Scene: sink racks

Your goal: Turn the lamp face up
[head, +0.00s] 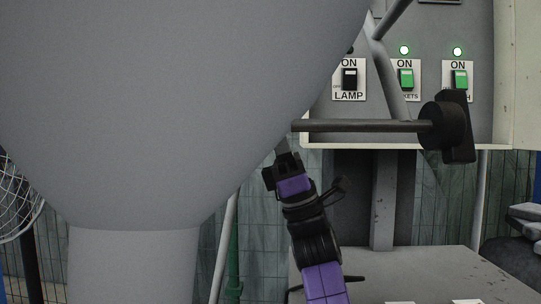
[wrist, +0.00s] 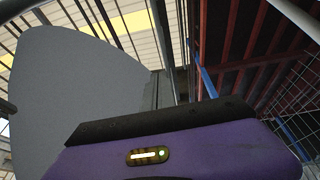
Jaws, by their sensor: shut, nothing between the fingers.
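A large smooth grey rounded body (head: 170,100) fills the left of the head view, very close, with a paler column (head: 133,265) below it. It looks like the lamp's shade, but I cannot be sure; no bulb or lit face shows. A grey curved surface also shows at the left of the wrist view (wrist: 70,90). My gripper (head: 281,148) is shut and empty, pointing up beside the grey body's lower right edge. I cannot tell whether they touch. The fingertips are not clear in the wrist view.
A grey panel carries a black switch labelled LAMP (head: 349,79) and two green switches (head: 406,78) with lit green lights. A dark rod with a black knob (head: 447,126) crosses before the panel. A grey bench (head: 440,275) stands below. A wire basket (head: 16,195) is at left.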

